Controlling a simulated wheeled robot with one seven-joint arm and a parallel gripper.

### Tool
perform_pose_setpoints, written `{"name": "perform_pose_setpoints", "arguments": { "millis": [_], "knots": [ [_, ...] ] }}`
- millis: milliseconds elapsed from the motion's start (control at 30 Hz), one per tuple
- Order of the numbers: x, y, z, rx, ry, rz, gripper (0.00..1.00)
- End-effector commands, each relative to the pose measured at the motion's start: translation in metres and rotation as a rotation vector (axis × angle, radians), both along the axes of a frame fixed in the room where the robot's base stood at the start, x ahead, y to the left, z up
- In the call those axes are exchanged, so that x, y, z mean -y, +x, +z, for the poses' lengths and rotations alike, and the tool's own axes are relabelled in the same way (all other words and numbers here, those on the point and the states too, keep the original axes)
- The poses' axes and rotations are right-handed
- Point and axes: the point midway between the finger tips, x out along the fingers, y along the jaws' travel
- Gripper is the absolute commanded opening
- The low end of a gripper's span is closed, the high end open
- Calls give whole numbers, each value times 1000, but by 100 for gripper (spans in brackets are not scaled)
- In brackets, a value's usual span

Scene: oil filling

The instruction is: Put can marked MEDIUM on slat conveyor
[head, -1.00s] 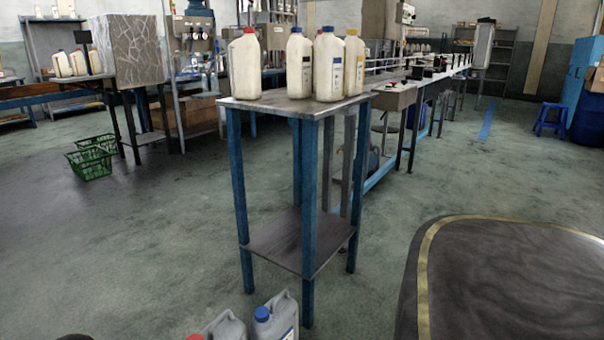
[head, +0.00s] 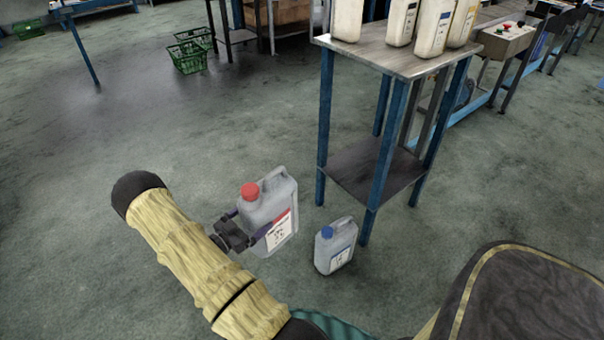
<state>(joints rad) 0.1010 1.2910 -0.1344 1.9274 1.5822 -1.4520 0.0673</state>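A grey can with a red cap (head: 283,205) stands upright near the floor's middle in the head view; its red-and-white label is too small to read. My gripper (head: 248,228) is at its left side, with dark fingers apart and around its near-left edge. I cannot tell whether they press on it, or whether the can touches the floor. A smaller grey can with a blue cap (head: 343,245) stands on the floor to the right; its label is also unreadable. A conveyor line with a blue frame (head: 478,108) shows at the upper right, mostly cut off.
A blue-legged metal table (head: 385,55) stands just behind the cans, with several white cans (head: 436,25) on top and a lower shelf (head: 372,172). Green baskets (head: 188,57) lie on the floor at the upper left. The floor at the left is clear.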

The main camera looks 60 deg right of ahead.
Motion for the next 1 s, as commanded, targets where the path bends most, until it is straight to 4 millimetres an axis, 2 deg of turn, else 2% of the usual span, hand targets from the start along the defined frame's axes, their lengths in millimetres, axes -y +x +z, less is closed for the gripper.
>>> {"name": "perform_pose_setpoints", "arguments": {
  "millis": [33,1000],
  "knots": [
    [-1,2,27,1,-2,6,66],
    [-27,33,297,1,-5,104,66]
  ]
}}
